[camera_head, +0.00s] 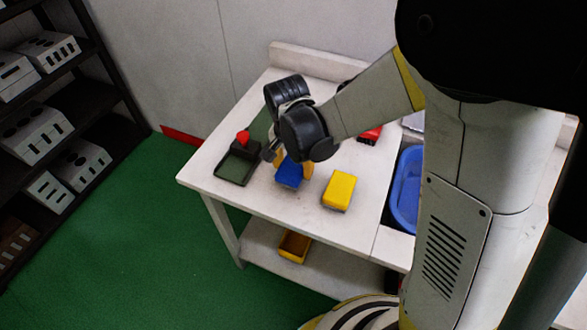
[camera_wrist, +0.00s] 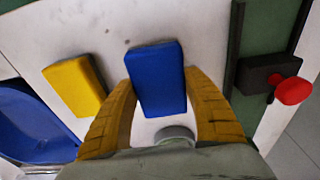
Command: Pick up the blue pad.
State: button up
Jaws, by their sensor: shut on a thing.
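The blue pad (camera_head: 289,173) is a rectangular block on the white table, partly hidden by my arm in the head view. In the wrist view the blue pad (camera_wrist: 156,78) sits between the two yellow fingers of my gripper (camera_wrist: 164,102). The fingers are shut on its sides. In the head view my gripper (camera_head: 292,165) points down over the pad, and only parts of the yellow fingers show. I cannot tell whether the pad touches the table or is slightly above it.
A yellow pad (camera_head: 340,188) lies to the right, and also shows in the wrist view (camera_wrist: 75,86). A dark green tray (camera_head: 234,172) with a red-knobbed block (camera_wrist: 270,77) is to the left. A blue basin (camera_head: 406,190) is at the right. A yellow bin (camera_head: 294,246) is on the lower shelf.

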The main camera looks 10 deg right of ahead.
notch_tip(320, 180, up, 2)
jog(key=shift+r+p, duration=0.25)
jog(key=shift+p, duration=0.2)
jog(key=s+d+r+p, duration=0.1)
jog(key=d+r, duration=0.1)
jog(key=d, duration=0.1)
jog(key=s+d+r+p, duration=0.1)
jog(key=s+d+r, duration=0.1)
jog(key=d, duration=0.2)
jog(key=s+d+r+p, duration=0.1)
jog(key=d+r, duration=0.1)
jog(key=d, duration=0.1)
jog(key=shift+s+d+r+p, duration=0.1)
jog(key=shift+s+d+p, duration=0.2)
jog(key=shift+d, duration=0.05)
jog(key=o, duration=0.5)
jog(key=c, duration=0.3)
